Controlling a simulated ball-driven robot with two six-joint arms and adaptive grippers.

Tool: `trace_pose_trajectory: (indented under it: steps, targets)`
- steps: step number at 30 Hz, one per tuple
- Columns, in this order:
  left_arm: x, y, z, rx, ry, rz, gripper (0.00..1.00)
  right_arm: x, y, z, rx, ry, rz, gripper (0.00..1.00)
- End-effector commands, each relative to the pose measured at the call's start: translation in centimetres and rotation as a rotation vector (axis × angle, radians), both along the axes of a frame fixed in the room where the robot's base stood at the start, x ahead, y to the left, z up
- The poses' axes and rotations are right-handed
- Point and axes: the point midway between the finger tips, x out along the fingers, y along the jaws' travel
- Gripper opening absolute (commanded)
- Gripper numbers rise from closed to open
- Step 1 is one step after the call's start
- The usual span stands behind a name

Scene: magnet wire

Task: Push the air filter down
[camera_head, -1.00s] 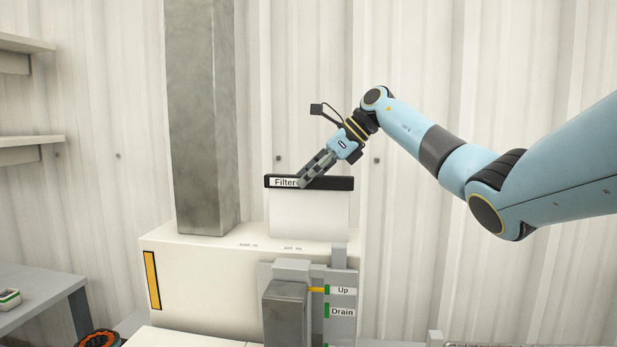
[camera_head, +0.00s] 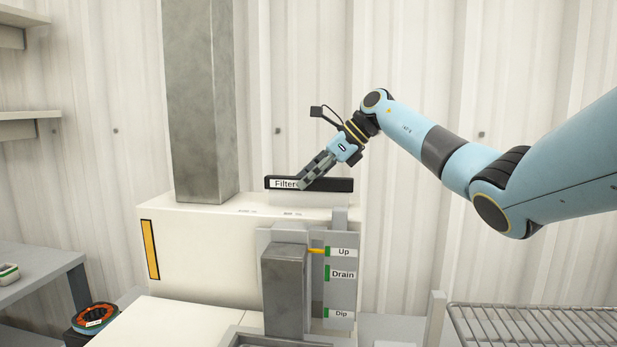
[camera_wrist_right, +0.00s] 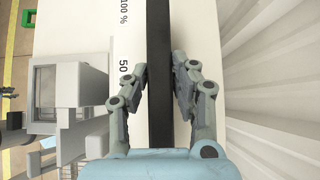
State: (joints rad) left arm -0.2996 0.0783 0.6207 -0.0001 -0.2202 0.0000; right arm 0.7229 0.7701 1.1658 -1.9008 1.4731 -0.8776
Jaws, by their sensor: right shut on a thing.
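The air filter (camera_head: 328,185) has a black top bar labelled "Filter" and sits in the top of the white machine (camera_head: 200,240). Only a thin white strip of its body shows between the bar and the machine's top. My right gripper (camera_head: 303,185) comes down at a slant onto the bar, near its label. In the right wrist view the black bar (camera_wrist_right: 158,60) runs between the two fingers, and the gripper (camera_wrist_right: 160,90) is shut on it. My left gripper is not in view.
A grey metal column (camera_head: 203,100) rises at the left of the filter. A panel with "Up", "Drain" and "Dip" labels (camera_head: 341,275) is on the machine's front. A wire rack (camera_head: 540,325) is at lower right. A corrugated wall (camera_head: 500,70) stands behind.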

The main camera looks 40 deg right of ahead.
Motion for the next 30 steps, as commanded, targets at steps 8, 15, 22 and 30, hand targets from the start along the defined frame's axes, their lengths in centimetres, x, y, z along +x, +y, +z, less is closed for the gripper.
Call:
trace_pose_trajectory:
  steps: [8,15,22,30]
  targets:
    - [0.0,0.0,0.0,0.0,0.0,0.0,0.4,0.0,0.0,0.2,-0.001,-0.002,-0.001,0.47]
    - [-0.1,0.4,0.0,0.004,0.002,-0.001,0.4,-0.2,-0.2,0.4,-0.002,-0.002,-0.001,0.47]
    - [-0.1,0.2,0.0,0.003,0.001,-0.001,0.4,-2.3,-2.1,3.1,-0.008,-0.003,-0.004,0.47]
    - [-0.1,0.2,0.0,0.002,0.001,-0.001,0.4,-5.4,-4.5,7.0,-0.005,-0.002,-0.002,0.47]
